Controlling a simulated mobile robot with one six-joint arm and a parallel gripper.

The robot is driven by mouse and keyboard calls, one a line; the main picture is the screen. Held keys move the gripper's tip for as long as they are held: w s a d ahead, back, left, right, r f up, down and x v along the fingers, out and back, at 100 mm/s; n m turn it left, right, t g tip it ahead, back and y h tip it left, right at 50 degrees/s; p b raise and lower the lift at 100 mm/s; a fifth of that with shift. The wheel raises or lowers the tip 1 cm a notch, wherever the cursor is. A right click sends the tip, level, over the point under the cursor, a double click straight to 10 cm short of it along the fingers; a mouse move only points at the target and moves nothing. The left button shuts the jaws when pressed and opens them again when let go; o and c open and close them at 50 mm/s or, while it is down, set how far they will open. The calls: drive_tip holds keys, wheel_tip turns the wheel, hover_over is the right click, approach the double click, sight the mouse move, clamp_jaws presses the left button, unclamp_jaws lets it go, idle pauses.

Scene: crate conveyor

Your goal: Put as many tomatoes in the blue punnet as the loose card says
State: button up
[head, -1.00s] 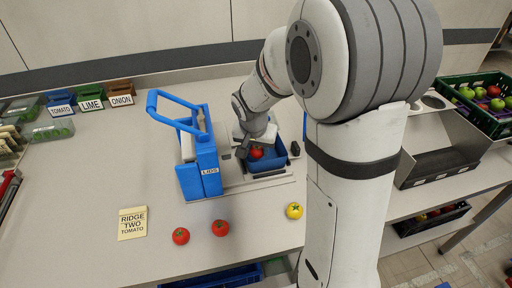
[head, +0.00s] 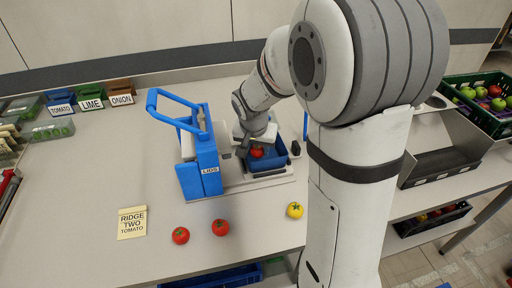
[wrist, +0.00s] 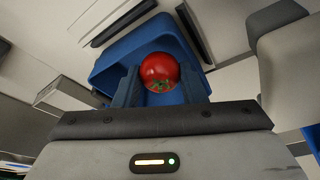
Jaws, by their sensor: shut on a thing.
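The blue punnet (head: 280,154) stands on the pale station to the right of the blue lid press. My gripper (head: 250,150) is at the punnet, shut on a red tomato (head: 257,152). In the wrist view the tomato (wrist: 160,70) sits between my fingers (wrist: 158,88), over or inside the punnet (wrist: 112,62); whether it touches the floor I cannot tell. No other tomato shows in the visible part of the punnet. The loose card (head: 132,222) reads "RIDGE TWO TOMATO". Two red tomatoes lie on the table, one left (head: 180,235) and one right (head: 220,228).
A yellow tomato-like fruit (head: 295,210) lies near the front edge. The blue press marked LIDS (head: 203,165) stands left of the punnet. Bins labelled TOMATO (head: 60,105), LIME (head: 91,99) and ONION (head: 121,94) stand at the back left. The table's left middle is clear.

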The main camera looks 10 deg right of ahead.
drive_tip(key=o, duration=1.1)
drive_tip(key=shift+c, duration=0.2)
drive_tip(key=shift+r, duration=0.1)
drive_tip(key=shift+r+p, duration=2.1)
drive_tip(key=shift+r, duration=1.35)
drive_tip(key=s+r+n, duration=0.2)
drive_tip(key=s+r, duration=0.1)
drive_tip(key=s, duration=0.7)
drive_tip(key=s+r+n+y, duration=0.1)
drive_tip(key=s+r+n, duration=0.2)
drive_tip(key=s, duration=0.8)
drive_tip(key=shift+r+n+y, duration=0.15)
drive_tip(key=shift+n+y, duration=0.15)
